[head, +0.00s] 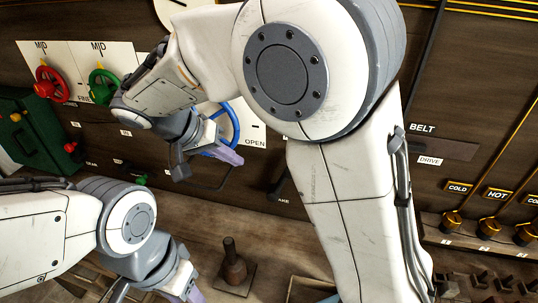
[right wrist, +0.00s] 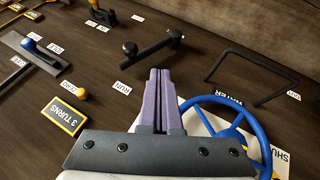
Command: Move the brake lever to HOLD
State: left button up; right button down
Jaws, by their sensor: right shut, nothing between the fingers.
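The brake lever (head: 278,180) is a dark bar on the brown panel, left of my right arm in the head view. Its label there is partly covered and only its last letters show. The right wrist view shows a dark lever (right wrist: 150,52) with a black knob, its lower-left end near the RUN label (right wrist: 122,88). A second small label (right wrist: 137,17) above it is too small to read. My right gripper (head: 230,155) is shut and empty, in front of the blue wheel; its purple fingers (right wrist: 158,75) point toward the lever, apart from it. My left gripper (head: 187,285) is partly cut off at the bottom.
The blue wheel (right wrist: 268,135) is close beside my right gripper. A black loop handle (right wrist: 250,65) stands right of the lever. A blue-knobbed lever (right wrist: 32,45) and an orange ball (right wrist: 82,94) are left. Red (head: 50,85) and green (head: 104,88) wheels are farther left in the head view.

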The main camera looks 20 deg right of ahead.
jog(key=shift+w, duration=0.1)
jog(key=d+f+p, duration=0.4)
jog(key=d+f, duration=0.3)
jog(key=d, duration=0.2)
jog(key=shift+w+d+f, duration=0.15)
jog(key=shift+w+d, duration=0.1)
jog(key=shift+d, duration=0.1)
dwell(0.4)
